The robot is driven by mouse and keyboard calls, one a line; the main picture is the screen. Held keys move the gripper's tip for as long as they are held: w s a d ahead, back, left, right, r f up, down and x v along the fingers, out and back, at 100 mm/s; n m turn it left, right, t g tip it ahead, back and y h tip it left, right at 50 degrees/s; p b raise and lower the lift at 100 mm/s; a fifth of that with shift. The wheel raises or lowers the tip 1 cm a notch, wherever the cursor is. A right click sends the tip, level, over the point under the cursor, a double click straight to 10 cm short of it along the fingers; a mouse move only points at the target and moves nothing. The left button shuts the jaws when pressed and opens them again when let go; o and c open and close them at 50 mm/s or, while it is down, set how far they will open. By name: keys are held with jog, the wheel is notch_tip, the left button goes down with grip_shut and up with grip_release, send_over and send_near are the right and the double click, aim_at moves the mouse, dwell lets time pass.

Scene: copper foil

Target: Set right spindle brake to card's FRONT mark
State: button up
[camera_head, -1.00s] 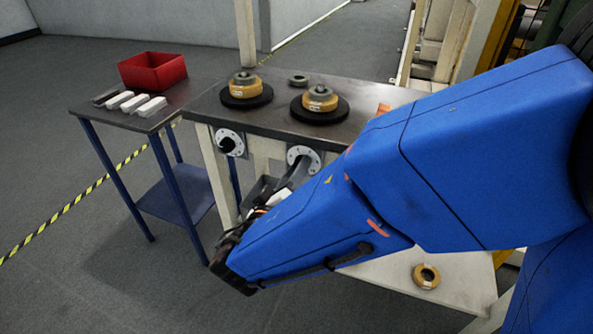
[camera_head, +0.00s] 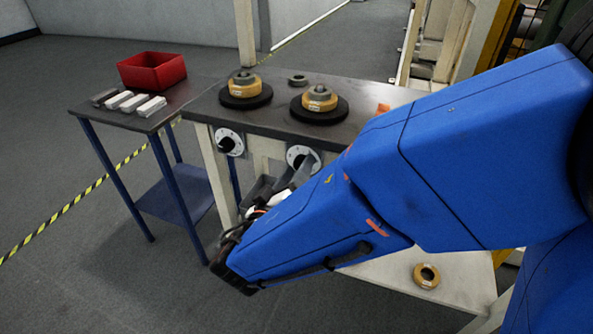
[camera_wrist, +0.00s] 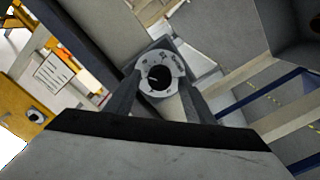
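The right spindle brake dial (camera_head: 301,156) is a pale round plate with a black knob on the bench's front, partly hidden by my gripper. In the wrist view the black knob (camera_wrist: 159,76) sits at the centre of the marked plate, between the fingertips as seen. My gripper (camera_wrist: 157,92) is open, one finger on each side of the dial; I cannot tell whether they touch the knob. The pointer and the mark labels are too small to read. A white printed sheet (camera_wrist: 54,72), possibly the card, shows at left in the wrist view; its text is unreadable.
A similar left dial (camera_head: 229,141) is on the same bench front. Two spools (camera_head: 246,84) on black discs stand on the bench top (camera_head: 277,121). A blue-legged side table holds a red bin (camera_head: 152,71) and pale blocks (camera_head: 119,99). A ring (camera_head: 426,275) lies on the lower shelf.

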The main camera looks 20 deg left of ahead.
jog(key=shift+s, duration=0.1)
jog(key=s+a, duration=0.1)
jog(key=s, duration=1.6)
jog(key=shift+a, duration=0.15)
jog(key=w+d+m+g+h, duration=0.1)
jog(key=w+d+g+h, duration=0.2)
jog(key=d, duration=0.4)
jog(key=w+d+m+g+h, duration=0.1)
jog(key=w+d+g, duration=0.1)
jog(key=w+d, duration=0.45)
jog(key=w+d+m+g+h, duration=0.1)
jog(key=w+d+g+h, duration=0.15)
jog(key=d, duration=0.55)
jog(key=s+d+m+g+y, duration=0.2)
jog(key=s+d+y, duration=0.1)
jog(key=d, duration=0.9)
jog(key=s+d+f+m+g+y, duration=0.1)
jog(key=s+d+m+g+y, duration=0.2)
jog(key=d, duration=1)
jog(key=shift+s+f+g+y, duration=0.15)
jog(key=shift+s+g+y, duration=0.2)
jog(key=shift+s+y, duration=0.5)
